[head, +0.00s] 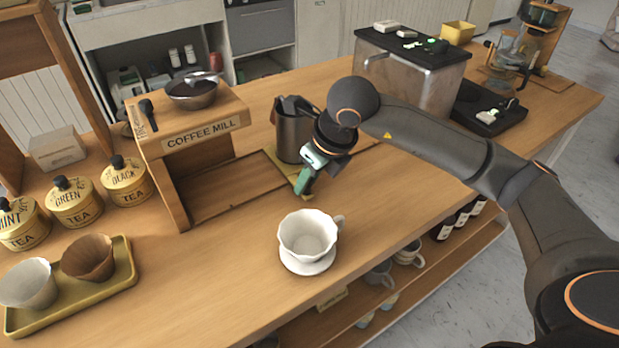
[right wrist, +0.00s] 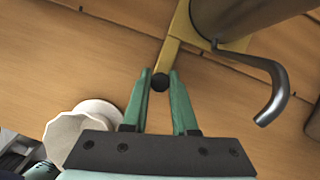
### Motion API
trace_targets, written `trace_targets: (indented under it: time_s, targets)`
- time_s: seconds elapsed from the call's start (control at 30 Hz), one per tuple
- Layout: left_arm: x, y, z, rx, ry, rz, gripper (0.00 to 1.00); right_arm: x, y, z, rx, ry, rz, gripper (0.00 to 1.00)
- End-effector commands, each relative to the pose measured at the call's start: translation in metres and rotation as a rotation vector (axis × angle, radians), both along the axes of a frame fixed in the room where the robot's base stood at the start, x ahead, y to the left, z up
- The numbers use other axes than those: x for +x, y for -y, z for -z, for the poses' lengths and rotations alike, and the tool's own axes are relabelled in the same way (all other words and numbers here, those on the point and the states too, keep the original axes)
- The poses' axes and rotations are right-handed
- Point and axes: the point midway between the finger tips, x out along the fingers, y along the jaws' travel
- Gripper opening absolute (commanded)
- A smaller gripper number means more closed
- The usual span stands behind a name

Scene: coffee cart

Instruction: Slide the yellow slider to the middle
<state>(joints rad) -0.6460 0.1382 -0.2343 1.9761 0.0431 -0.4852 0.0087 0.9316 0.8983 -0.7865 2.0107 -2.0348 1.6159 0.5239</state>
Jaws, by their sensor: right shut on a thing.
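The yellow slider (head: 275,157) lies on the wooden counter to the right of the coffee mill. A dark metal pitcher (head: 292,135) stands on its plate. In the right wrist view the slider's yellow bar (right wrist: 171,52) runs toward my gripper and ends at a small dark knob (right wrist: 159,83). My right gripper (head: 301,186) reaches down at this near end. Its green fingers (right wrist: 160,77) are closed around the knob. The fingers hide the knob in the head view. My left gripper is not in view.
The wooden coffee mill stand (head: 200,128) is left of the pitcher. A white dripper cup (head: 308,235) on a saucer stands close in front of my gripper. A yellow tray (head: 122,270) with two cups is at the left. A steel machine (head: 410,75) stands behind my arm.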

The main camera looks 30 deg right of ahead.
Motion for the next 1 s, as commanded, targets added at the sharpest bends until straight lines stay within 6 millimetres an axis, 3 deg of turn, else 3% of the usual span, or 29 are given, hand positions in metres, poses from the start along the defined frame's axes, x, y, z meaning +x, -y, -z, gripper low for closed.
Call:
trace_targets:
  time_s: [0.2,0.23,0.47,0.77,1.0]
  targets:
    - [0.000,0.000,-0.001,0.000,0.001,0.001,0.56,0.001,0.000,-0.001,0.000,0.003,0.001,0.00]
    - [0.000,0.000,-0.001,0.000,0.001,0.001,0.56,0.001,0.000,-0.001,0.000,0.003,0.001,0.30]
    - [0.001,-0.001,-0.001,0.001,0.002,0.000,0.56,0.000,0.000,-0.001,0.000,0.002,0.001,0.56]
    - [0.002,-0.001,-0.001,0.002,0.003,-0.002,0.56,0.000,0.001,-0.002,0.000,0.001,0.001,0.57]
    - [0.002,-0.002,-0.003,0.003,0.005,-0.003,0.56,-0.011,0.005,-0.035,0.000,0.008,0.001,0.57]
